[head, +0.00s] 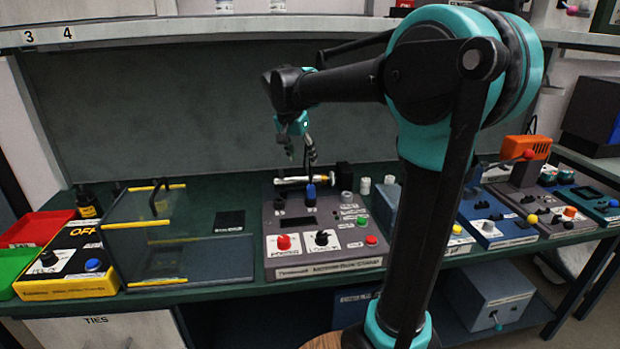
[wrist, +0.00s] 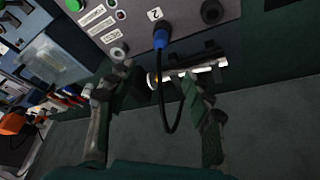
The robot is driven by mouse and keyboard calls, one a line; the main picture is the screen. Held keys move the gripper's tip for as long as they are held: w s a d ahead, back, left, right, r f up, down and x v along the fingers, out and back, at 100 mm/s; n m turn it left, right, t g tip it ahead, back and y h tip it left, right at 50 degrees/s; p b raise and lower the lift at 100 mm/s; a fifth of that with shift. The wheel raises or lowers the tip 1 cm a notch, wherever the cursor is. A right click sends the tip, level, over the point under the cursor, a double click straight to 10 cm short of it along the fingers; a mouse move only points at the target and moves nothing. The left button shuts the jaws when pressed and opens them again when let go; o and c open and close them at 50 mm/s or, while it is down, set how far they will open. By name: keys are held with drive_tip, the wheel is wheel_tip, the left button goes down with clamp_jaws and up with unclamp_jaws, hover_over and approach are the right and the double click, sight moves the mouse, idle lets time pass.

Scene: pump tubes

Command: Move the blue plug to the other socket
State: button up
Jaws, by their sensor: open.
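The blue plug (head: 311,195) stands upright at the back of the grey control box (head: 325,262), in the middle of a row of round fittings. In the wrist view the blue plug (wrist: 160,38) has a black cable looping from it between my fingers. A light grey socket (wrist: 118,52) is on one side of the plug and a dark round fitting (wrist: 211,10) on the other. They show in the head view as the grey socket (head: 346,197) and dark fitting (head: 279,202). My gripper (head: 298,150) is open and empty, above and behind the plug; its fingers (wrist: 157,78) point toward it.
A metal and brass tube (head: 290,180) lies behind the box, close to the plug. A clear-walled bin (head: 165,245) stands left, and blue and grey devices (head: 490,222) stand right. A shelf (head: 200,28) runs above the bench.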

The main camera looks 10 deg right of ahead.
sight(310, 185)
drive_tip(key=x, duration=1.4)
drive_tip(key=shift+f, duration=0.25)
clamp_jaws()
drive_tip(key=shift+r, duration=0.75)
idle(0.7)
drive_tip(key=shift+r, duration=2)
